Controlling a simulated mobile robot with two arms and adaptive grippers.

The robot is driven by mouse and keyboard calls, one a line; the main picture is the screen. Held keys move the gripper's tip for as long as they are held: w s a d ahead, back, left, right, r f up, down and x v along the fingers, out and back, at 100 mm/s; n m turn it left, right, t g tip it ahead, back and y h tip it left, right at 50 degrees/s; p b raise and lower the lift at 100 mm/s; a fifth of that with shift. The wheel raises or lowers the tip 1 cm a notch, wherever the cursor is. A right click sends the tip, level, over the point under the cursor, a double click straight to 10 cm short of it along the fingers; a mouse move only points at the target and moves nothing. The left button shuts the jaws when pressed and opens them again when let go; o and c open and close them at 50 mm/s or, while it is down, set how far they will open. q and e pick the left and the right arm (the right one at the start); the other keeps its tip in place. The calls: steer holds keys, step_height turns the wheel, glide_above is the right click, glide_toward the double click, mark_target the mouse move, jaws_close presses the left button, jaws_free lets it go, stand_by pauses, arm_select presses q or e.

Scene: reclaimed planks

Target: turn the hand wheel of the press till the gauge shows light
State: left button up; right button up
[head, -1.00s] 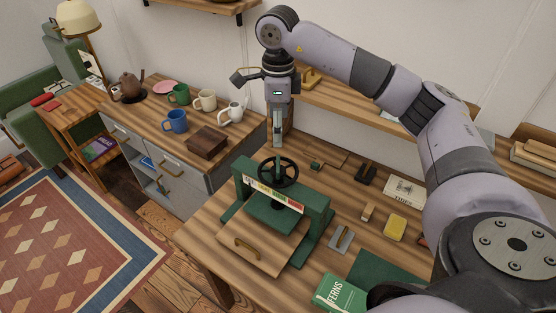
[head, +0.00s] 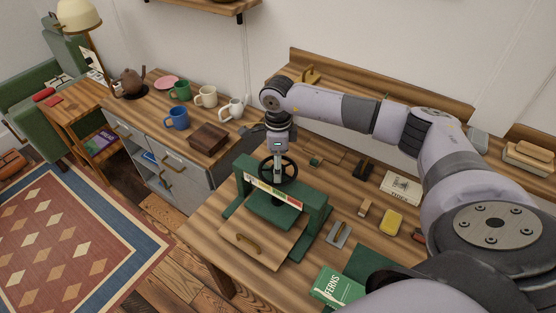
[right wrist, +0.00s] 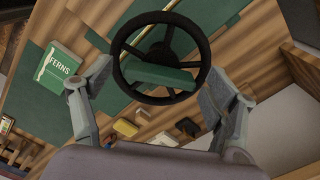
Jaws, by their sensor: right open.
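The green press (head: 315,208) stands on the plank table, with a wooden board with a brass handle (head: 246,241) at its front. My right gripper (head: 278,166) points down at the wheel from above. In the right wrist view the open fingers (right wrist: 155,72) stand on either side of the wheel (right wrist: 160,99); I cannot tell whether they touch it. My left gripper is out of view.
A green book (head: 337,287), a yellow block (head: 391,222) and a grey metal piece (head: 338,234) lie right of the press. A pale book (head: 401,187) lies further back. Mugs, a teapot (head: 128,82) and a wooden box (head: 208,138) stand on the cabinet to the left.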

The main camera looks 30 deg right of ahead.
steer(key=shift+c, duration=0.4)
steer(key=c, duration=1.1)
steer(key=m+b, duration=0.2)
steer(key=m, duration=0.1)
steer(key=shift+f, duration=0.1)
steer(key=shift+m+b, duration=1.25)
steer(key=shift+m, duration=1.15)
steer(key=shift+r, duration=0.2)
steer(key=o, duration=1.2)
steer(key=shift+f, duration=0.1)
